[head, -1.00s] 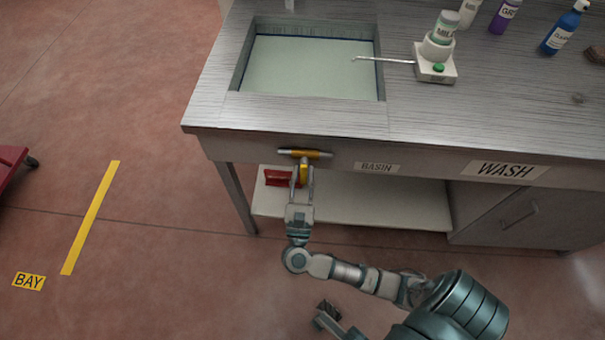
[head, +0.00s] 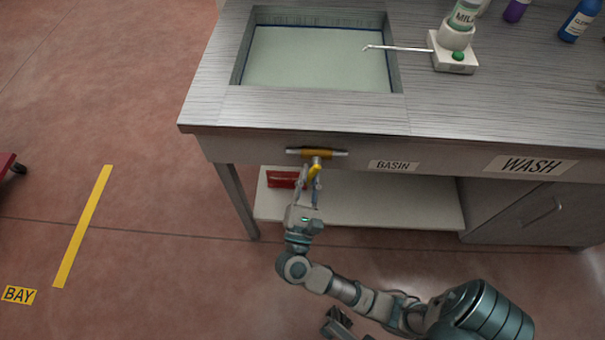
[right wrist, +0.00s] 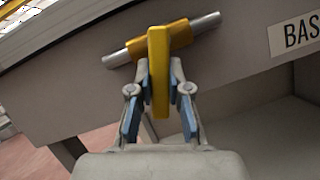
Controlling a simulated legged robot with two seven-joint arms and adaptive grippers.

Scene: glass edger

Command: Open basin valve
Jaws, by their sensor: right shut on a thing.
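The basin valve (head: 330,154) is a yellow body on a short grey pipe, mounted at the front edge of the bench below the basin (head: 315,60). Its yellow handle (head: 315,167) points down and toward me. My right gripper (head: 309,185) is shut on this handle from below. In the right wrist view, the handle (right wrist: 159,50) stands between the two fingers and covers part of the valve body (right wrist: 181,34). A dark part of mine, perhaps the left gripper (head: 336,322), shows at the bottom edge; its jaws are unclear.
The BASIN label (head: 394,165) is right of the valve. A red object (head: 284,179) lies on the lower shelf (head: 400,205) behind my gripper. A white dispenser (head: 455,55) and bottles stand on the bench.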

